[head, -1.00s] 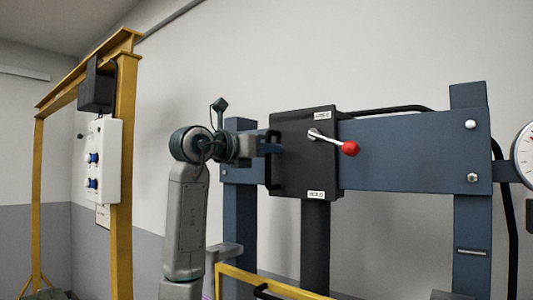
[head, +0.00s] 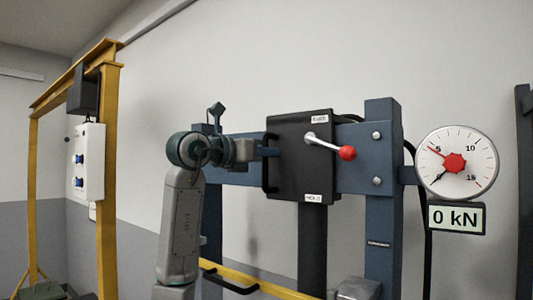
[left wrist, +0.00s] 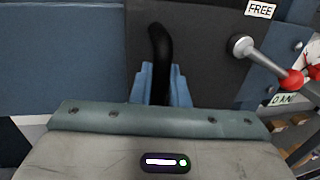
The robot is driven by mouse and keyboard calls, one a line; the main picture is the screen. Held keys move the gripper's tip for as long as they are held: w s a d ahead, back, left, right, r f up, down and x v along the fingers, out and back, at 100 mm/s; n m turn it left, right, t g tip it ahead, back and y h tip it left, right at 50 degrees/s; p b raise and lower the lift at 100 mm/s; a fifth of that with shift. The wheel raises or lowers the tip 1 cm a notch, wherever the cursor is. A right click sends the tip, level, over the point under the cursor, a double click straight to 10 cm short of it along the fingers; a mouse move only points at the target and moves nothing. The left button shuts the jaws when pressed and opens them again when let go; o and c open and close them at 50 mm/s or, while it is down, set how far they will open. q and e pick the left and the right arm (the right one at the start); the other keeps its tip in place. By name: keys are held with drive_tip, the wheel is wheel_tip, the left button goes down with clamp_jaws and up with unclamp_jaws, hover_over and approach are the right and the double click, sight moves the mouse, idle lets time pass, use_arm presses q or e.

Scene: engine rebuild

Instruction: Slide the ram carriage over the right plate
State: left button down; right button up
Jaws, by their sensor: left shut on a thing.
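The ram carriage (head: 290,180) is a black box on the blue crossbeam (head: 352,160), with a dark ram column (head: 312,245) below it. The column's lower end is out of view. My left gripper (head: 268,152) is shut on the black handle at the carriage's left side. The handle (left wrist: 159,50) also shows between the fingers in the left wrist view. A lever with a red knob (head: 347,153) points right from the carriage front. A grey block (head: 358,289) stands low, right of the column; I cannot tell whether it is the right plate. My right gripper is not in view.
The right blue post (head: 383,220) stands right of the carriage, with some bare beam between them. A dial gauge (head: 456,162) and a display reading 0 kN (head: 457,218) are further right. A yellow bar (head: 262,281) crosses low in front. A yellow gantry (head: 107,180) stands left.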

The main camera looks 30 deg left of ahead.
use_arm(q)
drive_tip(key=shift+d, duration=0.1)
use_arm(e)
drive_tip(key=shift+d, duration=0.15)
use_arm(q)
drive_tip(key=c, duration=1.5)
unclamp_jaws()
drive_tip(key=shift+s+d, duration=0.15)
drive_tip(key=shift+d, duration=0.05)
drive_tip(key=shift+s+a, duration=0.15)
drive_tip(key=b+v, duration=0.5)
drive_tip(key=v, duration=0.5)
drive_tip(key=shift+s+r, duration=0.1)
drive_tip(key=shift+s, duration=0.1)
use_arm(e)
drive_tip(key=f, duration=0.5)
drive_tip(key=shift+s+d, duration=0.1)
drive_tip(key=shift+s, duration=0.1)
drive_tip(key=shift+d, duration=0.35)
